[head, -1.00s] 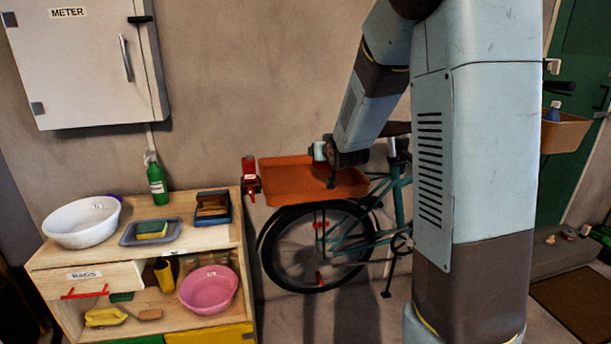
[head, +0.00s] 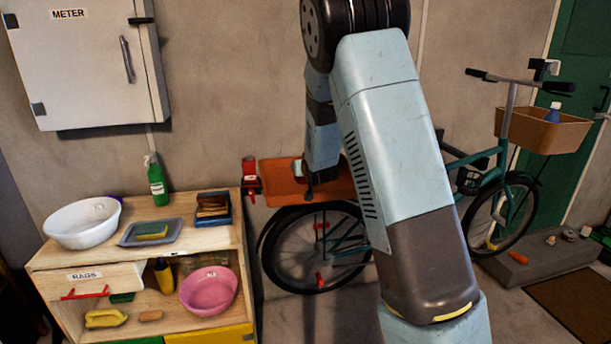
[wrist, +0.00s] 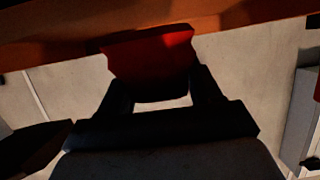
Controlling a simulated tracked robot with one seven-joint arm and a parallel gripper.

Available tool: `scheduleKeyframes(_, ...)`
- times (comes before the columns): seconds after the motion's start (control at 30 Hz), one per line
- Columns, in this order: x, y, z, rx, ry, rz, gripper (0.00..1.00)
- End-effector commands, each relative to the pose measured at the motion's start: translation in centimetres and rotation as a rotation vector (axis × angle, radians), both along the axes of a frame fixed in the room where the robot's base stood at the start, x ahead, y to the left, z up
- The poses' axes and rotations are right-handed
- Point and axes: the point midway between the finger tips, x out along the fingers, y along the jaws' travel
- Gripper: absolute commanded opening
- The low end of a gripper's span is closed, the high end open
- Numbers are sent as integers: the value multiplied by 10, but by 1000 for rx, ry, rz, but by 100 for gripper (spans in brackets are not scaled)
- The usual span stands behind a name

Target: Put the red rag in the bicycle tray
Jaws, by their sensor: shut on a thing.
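The red rag (wrist: 150,58) shows in the wrist view between the two fingers of my gripper (wrist: 160,88), which is shut on it. In the head view my gripper (head: 309,190) is at the orange bicycle tray (head: 282,184), over its middle part as seen there. The rag cannot be made out in the head view. The tray sits above the bicycle's rear wheel, and my arm covers its right end. In the wrist view the tray's orange side (wrist: 60,45) runs across the top, close to the rag. I cannot tell whether they touch.
A red device (head: 250,180) stands at the tray's left end. Left is a wooden shelf unit (head: 180,240) with a white basin (head: 82,222), a sponge tray and a green bottle (head: 156,182). A tan front box (head: 540,133) holds a blue bottle. My arm hides the bicycle's middle.

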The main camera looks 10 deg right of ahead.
Motion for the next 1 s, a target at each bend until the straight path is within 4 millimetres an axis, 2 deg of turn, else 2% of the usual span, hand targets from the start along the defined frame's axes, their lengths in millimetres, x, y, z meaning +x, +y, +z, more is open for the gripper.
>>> scheduleKeyframes(0.13,1,1,-21,-2,4,1,34)
scheduleKeyframes(0.23,1,1,-31,-1,1,0,34)
scheduleKeyframes(0.57,1,0,-33,0,0,0,34)
scheduleKeyframes(0.6,1,0,-33,0,0,0,66)
scheduleKeyframes(0.83,1,0,-33,0,0,-1,88)
scheduleKeyframes(1.0,1,0,-33,0,0,-1,89)
